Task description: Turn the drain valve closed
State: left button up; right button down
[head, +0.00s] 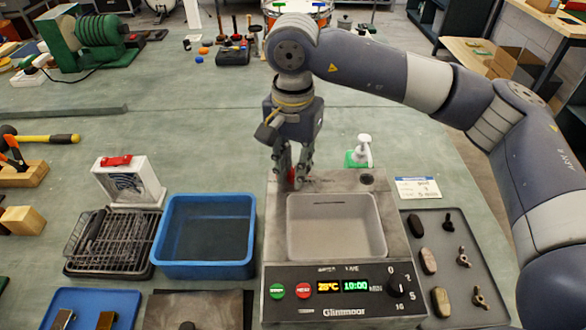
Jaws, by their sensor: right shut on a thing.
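A grey machine (280,225) with an open rectangular basin (336,226) stands in the middle of the bench. Its front panel has a green and a red button, a lit display and a round knob (394,285). My right gripper (291,182) points down at the machine's back left corner, its fingers shut on a small part there, which I take to be the drain valve. Only a bit of red (300,173) shows by the fingers. They hide most of the valve, so I cannot tell its handle's angle. My left gripper is out of view.
A blue tub (206,275) and a wire basket (112,236) stand left of the machine. A dark tray (478,248) with stones and wing-shaped fittings lies right of it. A white pump bottle (364,150) stands behind.

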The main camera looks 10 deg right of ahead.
jog(key=shift+w+r, duration=0.1)
jog(key=c, duration=1.4)
grip_release()
notch_tip(320, 180, up, 12)
jog(key=shift+f, duration=0.1)
